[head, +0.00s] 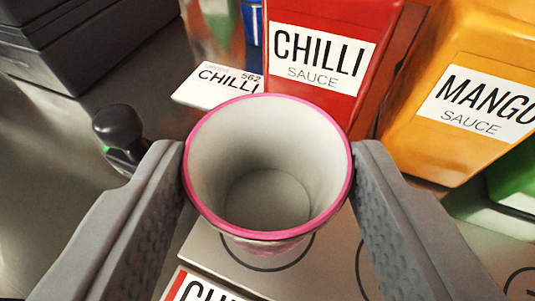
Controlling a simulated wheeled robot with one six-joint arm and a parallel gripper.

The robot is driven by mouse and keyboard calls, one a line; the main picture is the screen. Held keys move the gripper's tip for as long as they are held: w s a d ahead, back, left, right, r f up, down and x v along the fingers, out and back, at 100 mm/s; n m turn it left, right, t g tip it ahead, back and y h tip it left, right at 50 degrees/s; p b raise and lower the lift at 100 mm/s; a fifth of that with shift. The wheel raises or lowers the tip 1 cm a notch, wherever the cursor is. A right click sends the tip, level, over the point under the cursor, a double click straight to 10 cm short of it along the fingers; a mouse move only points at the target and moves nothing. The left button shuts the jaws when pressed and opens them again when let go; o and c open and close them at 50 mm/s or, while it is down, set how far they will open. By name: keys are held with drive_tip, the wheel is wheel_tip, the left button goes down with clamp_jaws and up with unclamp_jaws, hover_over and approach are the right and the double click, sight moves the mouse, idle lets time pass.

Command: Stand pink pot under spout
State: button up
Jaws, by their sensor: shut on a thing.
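The pink pot (268,215) is a pale cup with a bright pink rim, seen from above, and looks empty inside. My gripper (268,160) is shut on it, with one finger on each side near the rim. The pot is in front of a red container labelled CHILLI SAUCE (325,55) and above a light plate (330,262) with dark rings. The pot partly covers one ring. I cannot tell how far its base is from the plate. No spout is clearly visible.
A yellow MANGO SAUCE container (465,95) stands at the right, with a green one (515,180) beside it. A white CHILLI card (222,86) is behind the pot. A black knob (118,127) is at left. A dark grey box (80,40) is at upper left.

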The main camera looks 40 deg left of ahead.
sight(267, 250)
drive_tip(key=shift+w+a, duration=0.2)
drive_tip(key=shift+w, duration=0.1)
drive_tip(key=shift+f, duration=1.75)
drive_tip(key=shift+f, duration=0.1)
drive_tip(key=o, duration=1.2)
drive_tip(key=shift+s+d+r, duration=0.1)
drive_tip(key=shift+s+r, duration=0.05)
drive_tip(key=shift+r, duration=0.05)
drive_tip(key=v, duration=1.1)
drive_tip(key=shift+s+d+r, duration=0.1)
drive_tip(key=shift+s+d, duration=0.1)
